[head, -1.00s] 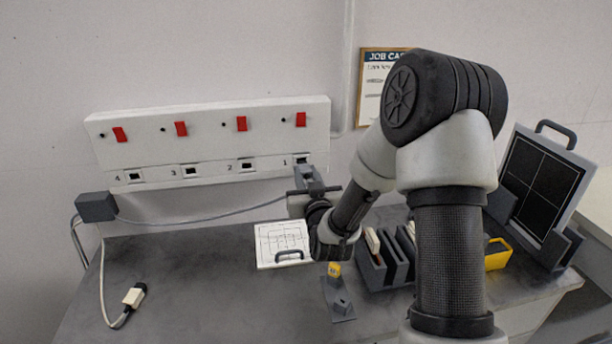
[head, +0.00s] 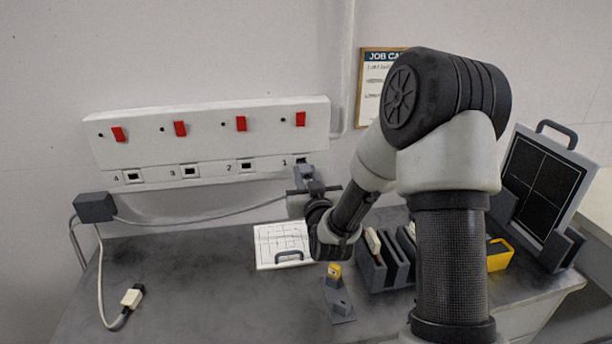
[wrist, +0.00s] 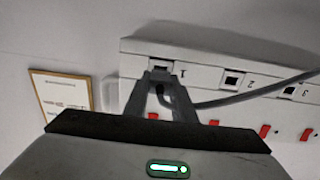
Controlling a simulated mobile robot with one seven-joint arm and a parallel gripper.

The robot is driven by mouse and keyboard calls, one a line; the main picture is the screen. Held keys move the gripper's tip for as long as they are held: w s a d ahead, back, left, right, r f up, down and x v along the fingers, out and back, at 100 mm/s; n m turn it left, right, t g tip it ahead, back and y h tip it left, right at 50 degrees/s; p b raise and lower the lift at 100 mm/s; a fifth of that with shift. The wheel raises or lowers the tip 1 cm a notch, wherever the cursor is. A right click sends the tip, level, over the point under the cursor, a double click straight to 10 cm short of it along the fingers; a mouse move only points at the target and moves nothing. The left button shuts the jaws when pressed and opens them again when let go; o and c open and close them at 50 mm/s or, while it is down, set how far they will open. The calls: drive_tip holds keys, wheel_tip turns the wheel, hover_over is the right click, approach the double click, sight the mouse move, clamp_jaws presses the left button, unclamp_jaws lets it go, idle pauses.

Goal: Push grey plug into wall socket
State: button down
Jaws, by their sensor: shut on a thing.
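My gripper (head: 304,180) is at the right end of the white wall socket strip (head: 215,172), just below and in front of socket 1 (head: 302,160). In the wrist view my gripper (wrist: 160,84) has its fingers shut on the grey plug (wrist: 159,76), right at the opening of socket 1 (wrist: 161,67). The fingers hide most of the plug. I cannot tell how far it sits in the socket. A grey cable (wrist: 240,97) runs from it to the right in the wrist view. Sockets 2, 3 and 4 look empty.
The cable leads to a dark grey box (head: 94,207) at the bench's left. A white plug (head: 132,297) lies on the bench. Red switches (head: 240,124) line the strip.

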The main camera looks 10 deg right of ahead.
sight(304, 168)
drive_tip(key=shift+w+b, duration=0.95)
drive_tip(key=shift+w, duration=0.7)
drive_tip(key=c, duration=1.4)
unclamp_jaws()
drive_tip(key=s+p, duration=1.4)
drive_tip(key=s, duration=0.3)
drive_tip(key=shift+s, duration=0.15)
drive_tip(key=shift+r, duration=0.1)
